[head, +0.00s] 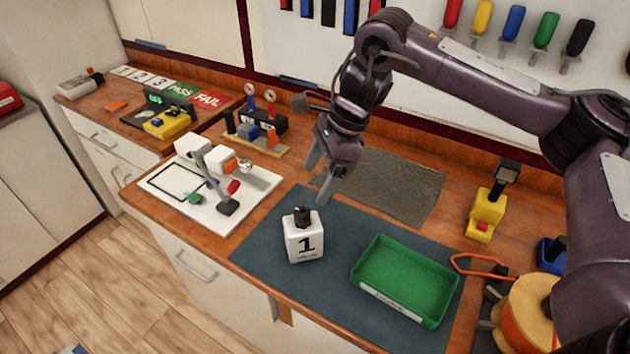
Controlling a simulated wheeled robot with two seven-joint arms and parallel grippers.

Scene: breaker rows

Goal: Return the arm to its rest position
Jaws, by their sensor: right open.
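My right arm comes in from the right and reaches over the workbench. My right gripper (322,176) is open and empty. Its fingers point down, above the back edge of the blue-grey mat (262,246) and behind the white block (304,246). The block is marked 1, has a black knob on top, and stands upright on the mat. The gripper looks apart from the block. My left gripper does not show.
A green tray (405,282) sits on the mat, right of the block. A white board (165,205) with small parts lies left. A yellow tool (487,215), an orange-sided spool (524,312) and a grey cloth (395,185) are nearby. PASS and FAIL plates (208,99) lie farther back.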

